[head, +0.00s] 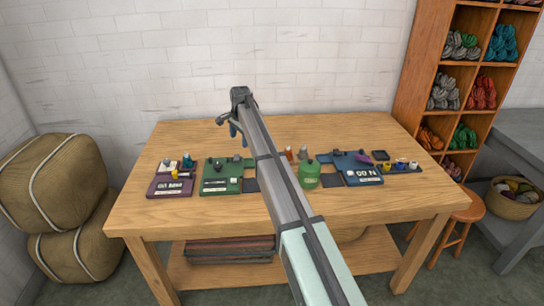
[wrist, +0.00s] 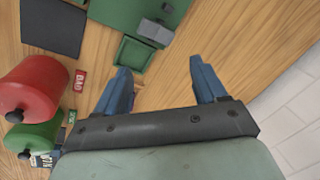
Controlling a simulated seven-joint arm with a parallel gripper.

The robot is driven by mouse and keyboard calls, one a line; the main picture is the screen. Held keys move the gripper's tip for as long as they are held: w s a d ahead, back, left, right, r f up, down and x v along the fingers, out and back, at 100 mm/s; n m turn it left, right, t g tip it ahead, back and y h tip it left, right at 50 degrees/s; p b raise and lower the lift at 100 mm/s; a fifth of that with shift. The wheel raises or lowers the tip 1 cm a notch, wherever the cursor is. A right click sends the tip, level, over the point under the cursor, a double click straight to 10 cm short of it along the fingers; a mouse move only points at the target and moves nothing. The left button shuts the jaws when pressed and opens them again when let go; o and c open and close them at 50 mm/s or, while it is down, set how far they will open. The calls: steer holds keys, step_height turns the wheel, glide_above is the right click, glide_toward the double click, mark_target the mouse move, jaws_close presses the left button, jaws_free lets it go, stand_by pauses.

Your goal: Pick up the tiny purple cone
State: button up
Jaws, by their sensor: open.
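I cannot make out a clear purple cone. A small purple piece (head: 363,158) lies slanted on the blue board at the right of the head view, but its shape is too small to tell. My gripper (head: 234,131) is above the back of the table, left of the middle, well to the left of that piece. In the wrist view my gripper (wrist: 160,68) is open, its two blue fingers wide apart with bare wood between the tips. My arm hides part of the table's middle in the head view.
A green board (head: 222,172), a purple board (head: 172,186) and a blue board (head: 352,166) hold small parts on the wooden table (head: 150,226). A red canister (wrist: 32,88) shows in the wrist view. The table's front is clear.

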steer(key=w+d+r+m+g, duration=0.1)
steer(key=d+r+m, duration=0.1)
steer(key=d, duration=0.6)
steer(key=w+d+r+m+g, duration=0.1)
steer(key=d+r+m+g, duration=0.1)
steer(key=d, duration=0.5)
steer(key=f, duration=0.8)
steer(key=shift+s+a, duration=0.35)
steer(key=shift+a+f, duration=0.2)
steer(key=shift+f, duration=1.2)
steer(key=shift+a+f, duration=0.2)
steer(key=shift+f, duration=1.15)
steer(key=shift+n, duration=0.3)
steer(key=shift+c, duration=0.2)
steer(key=c, duration=1.1)
